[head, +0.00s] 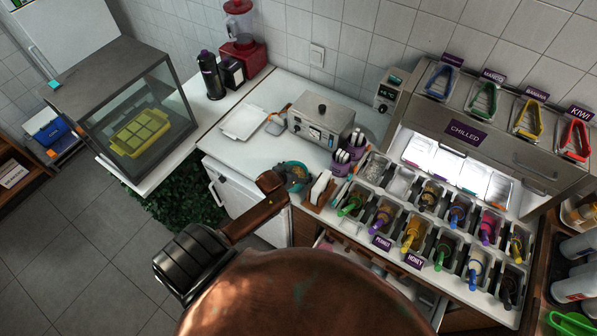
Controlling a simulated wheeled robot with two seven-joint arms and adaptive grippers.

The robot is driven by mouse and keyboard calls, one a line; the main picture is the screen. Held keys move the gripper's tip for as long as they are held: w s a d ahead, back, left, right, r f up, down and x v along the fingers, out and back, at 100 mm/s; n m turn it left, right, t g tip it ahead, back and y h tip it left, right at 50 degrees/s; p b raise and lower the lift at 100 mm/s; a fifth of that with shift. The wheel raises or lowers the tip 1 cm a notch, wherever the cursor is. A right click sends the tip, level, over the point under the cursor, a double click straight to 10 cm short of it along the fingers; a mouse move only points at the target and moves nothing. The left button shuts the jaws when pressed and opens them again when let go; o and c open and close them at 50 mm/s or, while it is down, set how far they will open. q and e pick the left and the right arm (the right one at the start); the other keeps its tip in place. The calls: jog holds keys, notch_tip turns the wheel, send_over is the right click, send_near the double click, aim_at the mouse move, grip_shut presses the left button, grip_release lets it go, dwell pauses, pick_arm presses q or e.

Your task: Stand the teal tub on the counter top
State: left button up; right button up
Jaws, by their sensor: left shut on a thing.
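The teal tub (300,166) is a small round tub, seen in the head view near the front edge of the counter top (250,165). My left gripper (286,178) is shut on it, and the fingers partly hide it. Something brown shows at the tub; I cannot tell whether it is contents or part of the gripper. The tub looks roughly upright, but I cannot tell whether its base touches the counter. My right gripper is not in view.
A napkin holder (319,190) stands close to the tub's right. A steel appliance (321,122), a white tray (243,123) and purple spoon cups (340,163) stand behind. Topping bins (415,232) fill the right. Bare counter lies left of the tub.

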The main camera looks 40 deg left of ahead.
pick_arm(q)
jog(key=o, duration=1.8)
jog(key=v, duration=1.2)
jog(key=shift+d+f, duration=0.1)
